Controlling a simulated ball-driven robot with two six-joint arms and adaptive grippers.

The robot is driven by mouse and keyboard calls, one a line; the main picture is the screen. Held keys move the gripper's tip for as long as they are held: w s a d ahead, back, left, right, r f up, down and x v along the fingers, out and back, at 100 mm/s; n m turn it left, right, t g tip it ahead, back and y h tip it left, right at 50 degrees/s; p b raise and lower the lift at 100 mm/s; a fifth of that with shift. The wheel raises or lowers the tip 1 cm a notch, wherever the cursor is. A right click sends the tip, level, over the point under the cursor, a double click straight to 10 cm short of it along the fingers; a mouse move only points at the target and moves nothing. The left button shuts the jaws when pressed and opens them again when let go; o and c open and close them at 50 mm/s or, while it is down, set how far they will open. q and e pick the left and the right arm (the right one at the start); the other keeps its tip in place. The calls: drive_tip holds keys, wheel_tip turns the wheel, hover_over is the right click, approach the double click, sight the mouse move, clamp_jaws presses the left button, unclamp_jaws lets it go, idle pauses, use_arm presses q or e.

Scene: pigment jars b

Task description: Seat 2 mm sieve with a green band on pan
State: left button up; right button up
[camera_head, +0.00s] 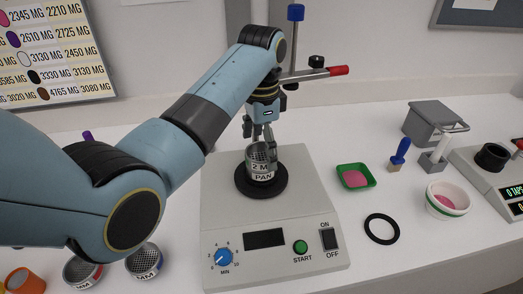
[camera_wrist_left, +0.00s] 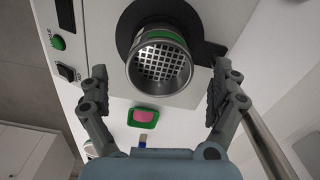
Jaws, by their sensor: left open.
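The 2 mm sieve (camera_head: 259,166) is a small metal cup standing upright on the pan (camera_head: 263,178), on the shaker's black round plate (camera_head: 243,188). In the left wrist view the sieve (camera_wrist_left: 160,66) shows its square-holed mesh from above, with part of a green band behind its rim. The sieve looks level, but whether it is fully down on the pan cannot be told. My left gripper (camera_head: 262,142) is open just above and around the sieve's top. In the wrist view its fingers (camera_wrist_left: 160,76) stand apart on either side, with visible gaps. My right gripper is not in view.
Two other sieves, red-banded (camera_head: 82,271) and blue-banded (camera_head: 143,263), stand at front left near an orange cup (camera_head: 25,281). A clamp rod (camera_head: 294,50) with a red handle rises behind the shaker (camera_head: 216,205). Right are a green tray (camera_head: 369,184), a black ring (camera_head: 370,235) and a bowl (camera_head: 432,203).

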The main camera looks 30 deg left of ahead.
sight(262, 160)
use_arm(q)
wheel_tip(262, 160, up, 6)
drive_tip(key=shift+f, duration=0.1)
idle(0.6)
